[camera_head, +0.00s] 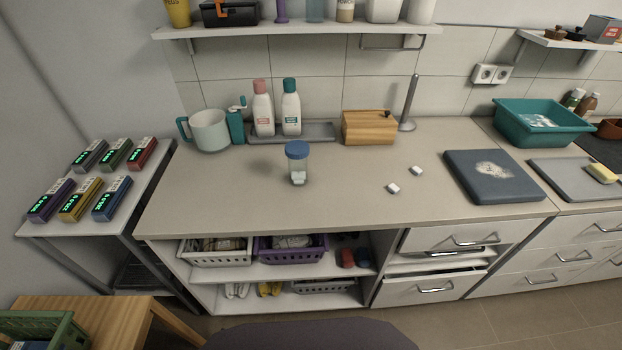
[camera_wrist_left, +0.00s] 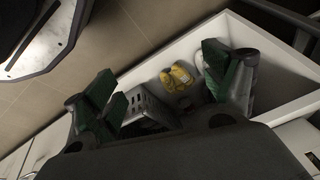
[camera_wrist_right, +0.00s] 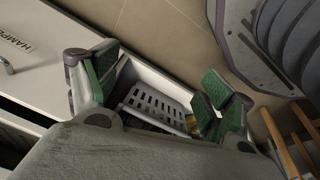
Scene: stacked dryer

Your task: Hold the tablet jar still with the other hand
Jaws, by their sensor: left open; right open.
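The tablet jar (camera_head: 298,163) stands upright on the counter in the head view. It is clear with a blue lid on top. Two small white tablets (camera_head: 393,188) (camera_head: 416,171) lie on the counter to its right. My left gripper (camera_wrist_left: 165,92) is open and empty in the left wrist view, over the lower shelf area and well away from the jar. My right gripper (camera_wrist_right: 160,85) is open and empty in the right wrist view, also over the lower shelves. Neither gripper shows in the head view, and neither wrist view shows the jar.
Behind the jar stand a white jug (camera_head: 210,131), two bottles on a grey tray (camera_head: 318,132) and a wooden box (camera_head: 370,128). A dark board (camera_head: 492,176) lies to the right. The counter around the jar is clear.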

